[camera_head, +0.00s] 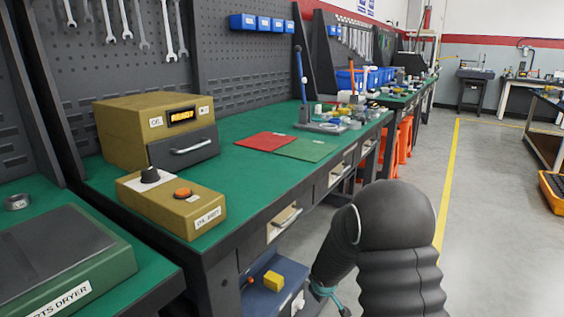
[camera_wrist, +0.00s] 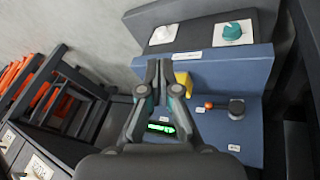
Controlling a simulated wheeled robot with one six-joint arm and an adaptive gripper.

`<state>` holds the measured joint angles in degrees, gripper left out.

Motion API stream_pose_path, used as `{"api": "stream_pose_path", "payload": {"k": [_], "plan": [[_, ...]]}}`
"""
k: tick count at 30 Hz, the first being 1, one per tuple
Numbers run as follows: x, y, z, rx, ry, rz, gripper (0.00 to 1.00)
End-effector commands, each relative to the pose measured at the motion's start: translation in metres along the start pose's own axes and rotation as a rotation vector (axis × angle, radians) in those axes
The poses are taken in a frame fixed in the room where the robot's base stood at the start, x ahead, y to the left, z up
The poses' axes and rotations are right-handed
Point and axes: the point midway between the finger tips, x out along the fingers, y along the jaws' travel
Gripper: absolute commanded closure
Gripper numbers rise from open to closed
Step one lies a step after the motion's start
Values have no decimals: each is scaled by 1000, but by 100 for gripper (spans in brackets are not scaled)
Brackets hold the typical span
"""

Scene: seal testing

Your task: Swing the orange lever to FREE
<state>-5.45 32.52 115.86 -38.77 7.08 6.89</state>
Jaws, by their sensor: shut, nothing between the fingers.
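The orange lever (camera_wrist: 209,105) is on the front of a blue unit (camera_wrist: 222,138) in the wrist view. Its small orange tip points left from a dark round pivot (camera_wrist: 236,108). White labels sit near it, but their text is too small to read. My gripper (camera_wrist: 160,68) is shut and empty, in front of the unit's left part and to the left of the lever, apart from it. In the head view the blue unit (camera_head: 262,299) shows low beneath the bench, partly cut off by the frame's bottom edge; my arm hides most of my gripper.
A yellow block (camera_wrist: 184,83) juts from the unit right beside my fingers. A green lit display (camera_wrist: 161,128) is below them. Orange stools (camera_wrist: 52,108) stand left. A dark post borders the right.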

Motion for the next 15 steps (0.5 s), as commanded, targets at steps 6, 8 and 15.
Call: {"api": "stream_pose_path", "payload": {"k": [6,8,15], "plan": [[-85,9,50,151,-161,30,100],[-108,8,62,190,-194,29,100],[-192,-9,107,334,-284,-2,100]]}}
